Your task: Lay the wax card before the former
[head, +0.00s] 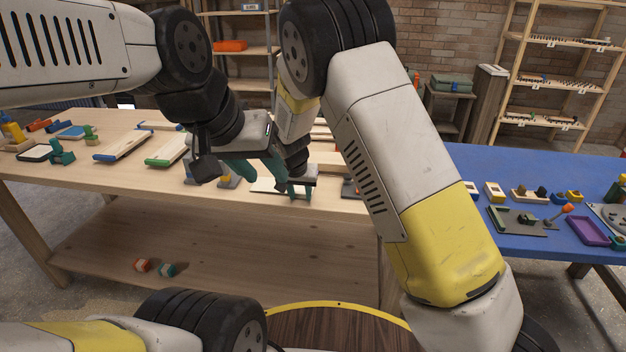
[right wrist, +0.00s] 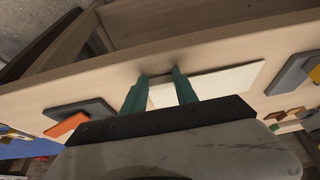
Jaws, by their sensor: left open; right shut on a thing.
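The wax card, a thin pale sheet, is in my right gripper (right wrist: 160,82), which is shut on it near one end in the right wrist view. The long part of the card (right wrist: 228,80) sticks out to the right there, at the bench top near its edge. In the head view the right gripper (head: 292,190) is low over the bench's front edge, with the card (head: 264,187) to its left. My left gripper (head: 238,170) is open above the bench, left of the right one and higher. I cannot tell which piece is the former; my arms hide part of the bench.
A grey block (right wrist: 292,76) lies just beyond the card's free end. A grey plate with an orange part (right wrist: 80,116) lies on the other side. Boards (head: 122,146) lie left on the wooden bench (head: 60,172). A blue table (head: 500,165) with small tools stands right.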

